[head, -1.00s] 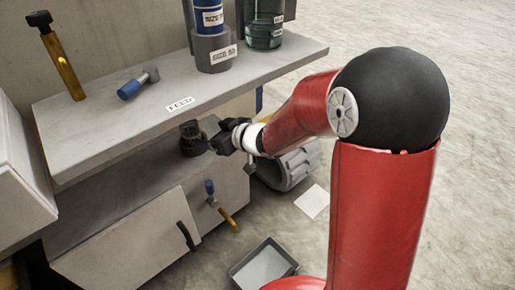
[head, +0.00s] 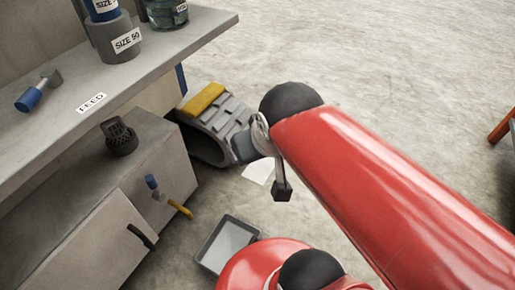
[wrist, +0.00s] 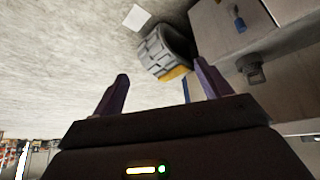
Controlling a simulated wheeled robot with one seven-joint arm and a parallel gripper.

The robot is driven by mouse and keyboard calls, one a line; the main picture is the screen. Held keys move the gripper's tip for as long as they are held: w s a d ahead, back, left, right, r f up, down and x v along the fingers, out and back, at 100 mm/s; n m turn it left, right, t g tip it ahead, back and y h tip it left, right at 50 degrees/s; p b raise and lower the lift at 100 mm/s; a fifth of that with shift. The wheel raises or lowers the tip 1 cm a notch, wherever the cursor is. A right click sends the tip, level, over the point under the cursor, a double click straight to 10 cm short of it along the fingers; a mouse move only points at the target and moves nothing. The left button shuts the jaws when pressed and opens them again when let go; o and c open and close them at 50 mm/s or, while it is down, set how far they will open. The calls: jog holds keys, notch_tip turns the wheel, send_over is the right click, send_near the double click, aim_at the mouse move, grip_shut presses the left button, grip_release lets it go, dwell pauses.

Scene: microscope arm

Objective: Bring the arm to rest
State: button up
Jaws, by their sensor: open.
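My gripper (wrist: 160,90) is open in the wrist view, with its two dark fingers spread apart and nothing between them. Open floor shows beyond the fingers. My red arm (head: 370,180) is folded in the head view, its upper link slanting across the right half. Much of the wrist end is hidden behind it, and a small dark part of mine hangs over the floor. The arm is clear of the shelf and the cabinet.
The shelf (head: 150,62) bears labelled containers and a blue-handled tool (head: 38,92). A grey ridged part with yellow (head: 215,122), a paper sheet (head: 258,172) and a tray (head: 205,243) lie on the floor. Floor at right is mostly free.

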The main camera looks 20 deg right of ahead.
jog(key=shift+s+a+f+g, duration=0.1)
jog(key=shift+s+g, duration=0.05)
jog(key=shift+s, duration=0.35)
jog(key=shift+s+a+f+g, duration=0.1)
jog(key=shift+s+g, duration=0.05)
jog(key=shift+s, duration=0.35)
jog(key=shift+r, duration=0.15)
jog(key=shift+r+p, duration=0.95)
jog(key=shift+p, duration=0.05)
